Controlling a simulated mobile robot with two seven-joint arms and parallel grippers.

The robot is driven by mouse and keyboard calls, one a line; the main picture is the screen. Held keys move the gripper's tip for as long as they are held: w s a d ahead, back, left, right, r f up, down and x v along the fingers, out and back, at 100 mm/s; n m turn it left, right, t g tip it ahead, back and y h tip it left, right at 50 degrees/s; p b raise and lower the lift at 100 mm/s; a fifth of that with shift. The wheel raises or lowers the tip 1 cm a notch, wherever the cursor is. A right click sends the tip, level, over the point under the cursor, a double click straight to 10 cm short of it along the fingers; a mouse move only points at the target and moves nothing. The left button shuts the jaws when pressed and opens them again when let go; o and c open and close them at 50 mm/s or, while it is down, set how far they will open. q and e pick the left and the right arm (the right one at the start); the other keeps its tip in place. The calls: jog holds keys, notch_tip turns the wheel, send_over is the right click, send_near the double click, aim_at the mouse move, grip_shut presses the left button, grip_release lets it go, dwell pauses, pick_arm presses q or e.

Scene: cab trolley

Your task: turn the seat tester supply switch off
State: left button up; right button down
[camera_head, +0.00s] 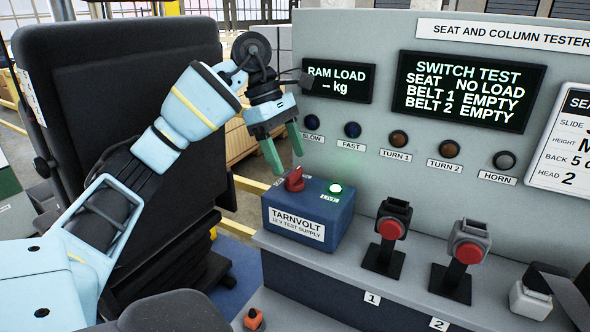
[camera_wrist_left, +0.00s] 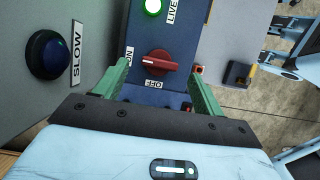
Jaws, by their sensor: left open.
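The seat tester supply is a blue box (camera_head: 308,213) labelled TARNVOLT 12 V TEST SUPPLY, on the grey ledge. Its red rotary switch (camera_head: 294,179) sits on the top face; in the left wrist view the red knob (camera_wrist_left: 158,63) has its white mark pointing left, toward the ON label (camera_wrist_left: 129,54). The OFF label (camera_wrist_left: 153,84) is at the knob's near side. The green LIVE lamp (camera_head: 335,188) is lit. My left gripper (camera_head: 286,158) is open above the switch, its green fingers on either side of the knob in the wrist view, apparently not touching it. My right gripper is not seen.
The grey panel behind carries a row of buttons, including SLOW (camera_head: 312,122), close to my left gripper. Two red-button stalks (camera_head: 391,228) (camera_head: 468,252) stand on the ledge to the right. A black seat (camera_head: 115,80) is at the left.

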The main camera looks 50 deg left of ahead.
aim_at(294, 171)
pick_arm(q)
jog(key=shift+x, duration=1.55)
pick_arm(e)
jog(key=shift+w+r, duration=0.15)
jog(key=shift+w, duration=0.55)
pick_arm(q)
jog(key=c, duration=1)
jog(key=shift+r, duration=0.1)
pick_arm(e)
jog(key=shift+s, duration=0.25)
